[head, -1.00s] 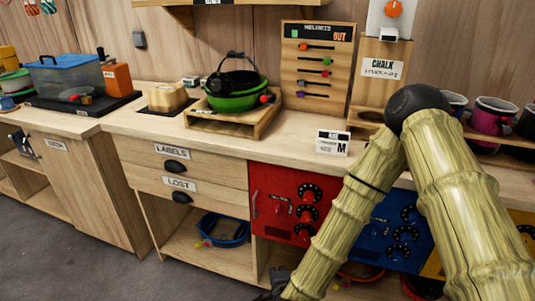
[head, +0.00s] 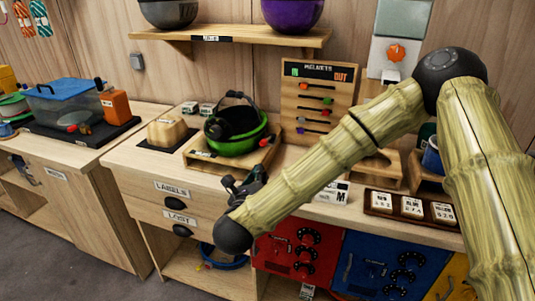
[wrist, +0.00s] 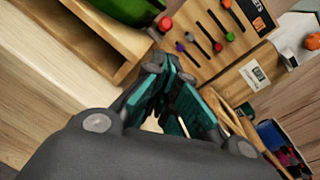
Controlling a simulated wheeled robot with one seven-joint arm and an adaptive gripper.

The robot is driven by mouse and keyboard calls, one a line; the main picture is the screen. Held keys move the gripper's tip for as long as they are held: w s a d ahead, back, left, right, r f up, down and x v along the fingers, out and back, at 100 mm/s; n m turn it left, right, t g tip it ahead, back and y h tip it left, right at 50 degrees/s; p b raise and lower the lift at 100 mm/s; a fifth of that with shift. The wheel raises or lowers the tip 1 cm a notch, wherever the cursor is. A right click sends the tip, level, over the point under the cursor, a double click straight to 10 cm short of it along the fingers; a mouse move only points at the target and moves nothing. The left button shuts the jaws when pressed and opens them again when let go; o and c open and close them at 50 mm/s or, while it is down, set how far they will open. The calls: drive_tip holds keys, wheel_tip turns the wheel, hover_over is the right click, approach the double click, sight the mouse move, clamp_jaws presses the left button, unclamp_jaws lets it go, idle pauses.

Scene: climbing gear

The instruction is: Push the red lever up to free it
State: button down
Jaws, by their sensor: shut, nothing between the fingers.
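A small red knob (head: 264,143) sits at the right side of the green helmet (head: 236,141), which rests in a wooden tray (head: 202,162) on the counter; I take it as the red lever's end. It also shows in the wrist view (wrist: 165,23), beside the helmet's edge (wrist: 122,8). Its stem is hard to make out. My gripper (head: 246,180) is shut and empty, in front of the tray and apart from the knob. In the wrist view, the teal-padded fingers (wrist: 168,68) point toward the tray and the knob.
A HELMETS board (head: 318,95) with coloured sliders, one of them red, stands behind right. A label card (head: 335,193) and a dark label tray (head: 408,206) lie on the counter to the right. A shelf (head: 230,36) with helmets hangs above. A wooden block (head: 170,131) stands left.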

drive_tip(key=shift+w, duration=0.2)
drive_tip(key=p, duration=0.2)
approach(267, 140)
drive_tip(key=shift+w+d+f, duration=0.35)
drive_tip(key=shift+w+f, duration=0.3)
drive_tip(key=shift+w+d+f, duration=0.4)
drive_tip(key=shift+w+f, duration=0.2)
drive_tip(key=shift+w, duration=0.05)
drive_tip(key=shift+w+d+f, duration=0.35)
drive_tip(key=shift+w+f, duration=0.3)
drive_tip(key=shift+w, duration=0.05)
drive_tip(key=shift+p, duration=0.3)
drive_tip(key=shift+r+g, duration=0.4)
